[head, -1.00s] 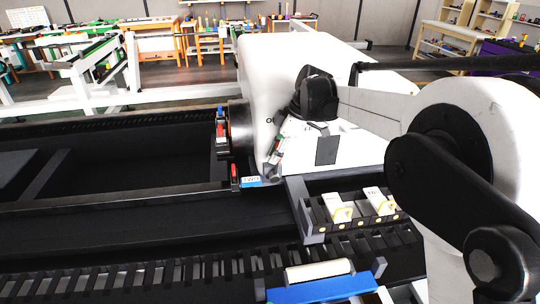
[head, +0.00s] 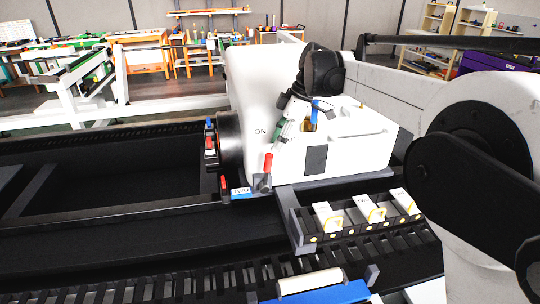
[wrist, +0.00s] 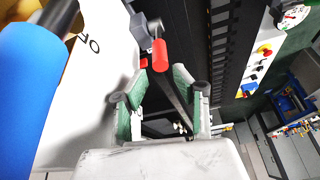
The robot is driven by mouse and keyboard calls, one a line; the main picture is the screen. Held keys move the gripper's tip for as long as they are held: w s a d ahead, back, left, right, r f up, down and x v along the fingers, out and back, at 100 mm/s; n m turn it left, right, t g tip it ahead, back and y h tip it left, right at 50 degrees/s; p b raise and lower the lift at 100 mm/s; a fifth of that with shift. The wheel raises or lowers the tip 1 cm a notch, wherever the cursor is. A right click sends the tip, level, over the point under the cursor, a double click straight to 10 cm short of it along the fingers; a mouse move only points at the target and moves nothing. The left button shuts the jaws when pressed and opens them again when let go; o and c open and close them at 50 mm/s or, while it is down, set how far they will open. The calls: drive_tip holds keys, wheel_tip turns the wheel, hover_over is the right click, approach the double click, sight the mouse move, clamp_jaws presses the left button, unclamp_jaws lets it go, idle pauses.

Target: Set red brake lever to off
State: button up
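The red brake lever (head: 267,163) is a short red handle on a grey bracket at the lower front corner of the white housing (head: 243,90). It stands nearly upright, tilted slightly right, below the ON label (head: 260,131). A second label beside it is mostly hidden by my gripper (head: 281,133), which hangs just above and right of the lever. In the wrist view my gripper (wrist: 159,82) has its green-padded fingers apart with nothing between them. The red lever (wrist: 159,55) appears just ahead of the gap between the fingertips, and no contact is visible.
A blue handle (head: 318,106) stands in a recess of the housing, right of my gripper; it looms close at left in the wrist view (wrist: 28,85). A rack with white-and-yellow blocks (head: 328,217) lies at lower right. Small red and blue levers (head: 209,138) sit left.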

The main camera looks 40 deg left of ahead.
sight(267, 171)
drive_tip(key=v, duration=0.3)
drive_tip(key=shift+r, duration=0.15)
